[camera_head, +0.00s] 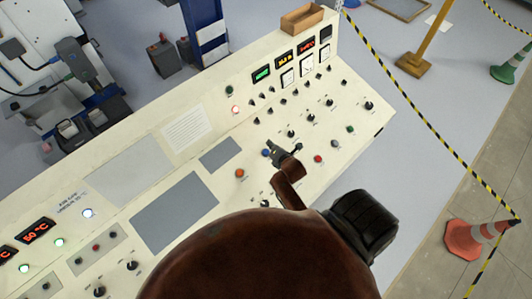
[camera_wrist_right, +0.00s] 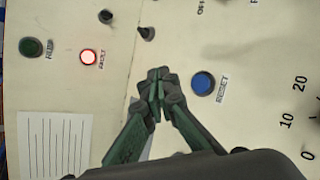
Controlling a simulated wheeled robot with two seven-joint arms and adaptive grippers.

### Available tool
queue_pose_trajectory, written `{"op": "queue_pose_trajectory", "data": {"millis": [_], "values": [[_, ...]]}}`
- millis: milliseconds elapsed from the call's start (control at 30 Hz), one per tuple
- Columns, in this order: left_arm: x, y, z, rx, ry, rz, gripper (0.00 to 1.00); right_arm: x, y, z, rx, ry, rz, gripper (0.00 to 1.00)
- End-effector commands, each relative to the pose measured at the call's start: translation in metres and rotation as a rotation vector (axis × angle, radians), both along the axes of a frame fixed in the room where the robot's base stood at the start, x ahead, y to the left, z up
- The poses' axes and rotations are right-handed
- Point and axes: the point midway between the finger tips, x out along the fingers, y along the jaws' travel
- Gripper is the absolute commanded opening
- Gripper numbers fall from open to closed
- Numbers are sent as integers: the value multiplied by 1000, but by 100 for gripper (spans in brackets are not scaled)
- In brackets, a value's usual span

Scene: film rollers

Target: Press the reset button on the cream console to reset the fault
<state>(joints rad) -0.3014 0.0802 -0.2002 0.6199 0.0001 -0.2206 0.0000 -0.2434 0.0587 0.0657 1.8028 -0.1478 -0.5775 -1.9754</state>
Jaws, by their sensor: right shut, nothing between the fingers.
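The cream console (camera_head: 105,160) runs diagonally across the head view. Its blue button (camera_wrist_right: 203,83), labelled RESET in the right wrist view, also shows in the head view (camera_head: 266,153), partly beside my fingertips. My right gripper (camera_head: 272,148) is shut and empty over the console. In the right wrist view, its closed fingertips (camera_wrist_right: 158,87) appear just left of the blue button, not covering it. I cannot tell how high they are above the panel. The red FAULT lamp (camera_wrist_right: 89,57) is lit and also glows in the head view (camera_head: 235,109). My left gripper is out of view.
The dark green RUN lamp (camera_wrist_right: 31,47) is near the FAULT lamp. An orange button (camera_head: 240,173), several knobs and a red button (camera_head: 318,158) surround the gripper area. A wooden tray (camera_head: 302,19) sits on the console's far end. Striped barrier tape (camera_head: 400,90) runs at right.

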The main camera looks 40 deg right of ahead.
Motion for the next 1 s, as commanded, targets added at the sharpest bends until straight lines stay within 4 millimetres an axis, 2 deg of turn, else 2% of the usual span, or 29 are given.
{"op": "queue_pose_trajectory", "data": {"millis": [33, 167, 400, 500, 667, 1000], "values": [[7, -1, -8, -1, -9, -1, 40, 1, 1, -10, 2, 0, 0, 0], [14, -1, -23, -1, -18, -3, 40, 4, 0, -26, 2, 0, -2, 0], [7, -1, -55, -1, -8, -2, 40, 11, 1, -56, 2, 0, -2, 0], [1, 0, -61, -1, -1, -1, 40, 13, 0, -66, 0, 3, -2, 0], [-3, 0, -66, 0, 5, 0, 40, 16, 0, -73, 0, 1, -2, 0], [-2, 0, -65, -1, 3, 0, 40, 16, 0, -73, 0, 0, -2, 0]]}}
